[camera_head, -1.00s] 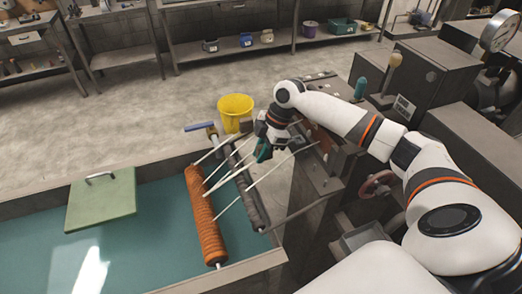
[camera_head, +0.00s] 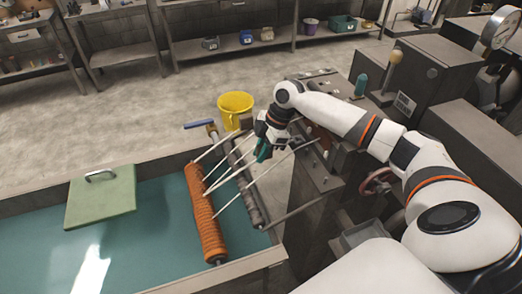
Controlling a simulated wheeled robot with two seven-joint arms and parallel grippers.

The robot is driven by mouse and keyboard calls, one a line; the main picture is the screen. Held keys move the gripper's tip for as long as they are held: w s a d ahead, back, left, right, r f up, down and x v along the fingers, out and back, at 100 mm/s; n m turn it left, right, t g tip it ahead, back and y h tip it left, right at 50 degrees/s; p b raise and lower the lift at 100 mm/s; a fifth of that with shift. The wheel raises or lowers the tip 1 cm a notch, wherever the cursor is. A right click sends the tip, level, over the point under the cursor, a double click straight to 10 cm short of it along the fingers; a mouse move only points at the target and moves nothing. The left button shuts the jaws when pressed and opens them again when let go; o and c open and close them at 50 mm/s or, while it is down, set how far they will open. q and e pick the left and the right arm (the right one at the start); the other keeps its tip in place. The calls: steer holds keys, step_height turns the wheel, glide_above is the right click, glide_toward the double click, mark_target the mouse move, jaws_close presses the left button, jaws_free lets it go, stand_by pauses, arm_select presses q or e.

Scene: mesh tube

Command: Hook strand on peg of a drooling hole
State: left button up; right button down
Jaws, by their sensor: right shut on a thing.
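My right gripper (camera_head: 262,151), dark with teal fingers, is over the grey roller (camera_head: 247,190), among several thin white strands. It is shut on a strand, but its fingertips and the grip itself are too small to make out. Several strands run from the orange ribbed roller (camera_head: 206,221) up and right over the grey roller. One long strand (camera_head: 262,180) passes below the gripper toward the dark machine block (camera_head: 318,165). My arm and gripper hide part of that block. No peg or hole can be told apart at this size. My left gripper is not in view.
A water-filled tank (camera_head: 158,245) lies at lower left, with a green handled lid (camera_head: 101,199) on it. A yellow bucket (camera_head: 235,104) stands behind the rollers. A red handwheel (camera_head: 376,181) is on the machine's side, near my right arm. The floor behind is open.

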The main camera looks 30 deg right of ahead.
steer(key=shift+s+a+f, duration=0.25)
steer(key=shift+s+f, duration=0.05)
steer(key=shift+f, duration=0.25)
steer(key=shift+w+d+p, duration=0.1)
steer(key=shift+d+p, duration=0.05)
steer(key=shift+p, duration=0.3)
stand_by(1.0)
steer(key=c, duration=1.2)
jaws_free()
steer(key=shift+r, duration=0.2)
